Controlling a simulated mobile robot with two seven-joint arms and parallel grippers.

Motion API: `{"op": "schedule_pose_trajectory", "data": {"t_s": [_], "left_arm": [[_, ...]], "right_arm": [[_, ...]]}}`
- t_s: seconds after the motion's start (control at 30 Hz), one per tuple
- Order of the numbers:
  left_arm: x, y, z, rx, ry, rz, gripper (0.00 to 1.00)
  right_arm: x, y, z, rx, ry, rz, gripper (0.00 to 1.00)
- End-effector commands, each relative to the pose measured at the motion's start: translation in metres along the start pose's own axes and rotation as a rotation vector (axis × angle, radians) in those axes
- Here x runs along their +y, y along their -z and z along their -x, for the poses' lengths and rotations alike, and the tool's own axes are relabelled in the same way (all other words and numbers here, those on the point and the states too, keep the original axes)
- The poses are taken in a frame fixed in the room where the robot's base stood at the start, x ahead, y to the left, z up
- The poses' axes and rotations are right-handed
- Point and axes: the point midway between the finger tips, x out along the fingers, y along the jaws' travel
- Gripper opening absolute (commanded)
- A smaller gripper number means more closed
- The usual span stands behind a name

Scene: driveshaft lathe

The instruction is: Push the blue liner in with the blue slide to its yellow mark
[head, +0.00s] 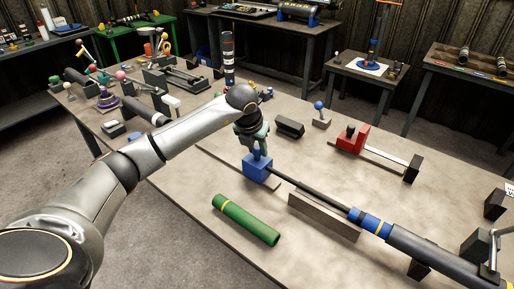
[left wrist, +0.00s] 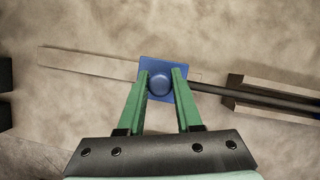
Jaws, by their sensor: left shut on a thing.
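My left gripper (head: 257,152) is shut on the knob on top of the blue slide (head: 257,170). In the left wrist view its green fingers (left wrist: 160,75) stand on either side of the round blue knob, with the square slide (left wrist: 148,65) below. The slide sits on a flat rail (left wrist: 85,64). A dark rod (head: 312,193) runs from the slide to the right. The rod's far end meets the blue liner (head: 368,221), which is in line with a dark grey tube (head: 430,256). A yellow band shows on the liner near the tube. My right gripper is not in view.
A green tube (head: 245,220) with a yellow band lies in front of the rail. A long grey block (head: 323,217) stands beside the rod. A red block (head: 352,139) on another rail and a blue-knobbed piece (head: 320,113) stand behind.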

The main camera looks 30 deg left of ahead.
Motion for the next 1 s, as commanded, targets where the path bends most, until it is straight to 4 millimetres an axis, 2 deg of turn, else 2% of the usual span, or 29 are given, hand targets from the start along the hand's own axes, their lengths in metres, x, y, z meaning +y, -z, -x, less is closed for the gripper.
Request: {"op": "schedule_pose_trajectory", "data": {"t_s": [0.1,0.13,0.37,0.6,0.73,0.87,1.0], "left_arm": [[-0.001,-0.001,0.001,-0.003,0.003,-0.002,0.00],[-0.001,-0.001,0.001,-0.003,0.003,-0.002,0.37],[-0.001,-0.001,0.001,-0.002,0.002,-0.001,0.63],[0.000,0.000,0.001,-0.001,0.001,0.000,0.64],[0.000,-0.001,0.008,-0.004,0.002,0.000,0.64],[0.000,-0.001,0.029,-0.006,0.001,-0.001,0.64],[0.000,-0.002,0.061,-0.009,0.003,0.000,0.64]], "right_arm": [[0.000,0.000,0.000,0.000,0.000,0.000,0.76],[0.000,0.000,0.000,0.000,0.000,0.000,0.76],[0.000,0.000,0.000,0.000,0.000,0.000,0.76],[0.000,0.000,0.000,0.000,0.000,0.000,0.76],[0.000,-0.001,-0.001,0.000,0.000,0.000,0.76],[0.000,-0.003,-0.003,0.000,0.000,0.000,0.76],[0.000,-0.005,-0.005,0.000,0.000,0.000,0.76]]}}
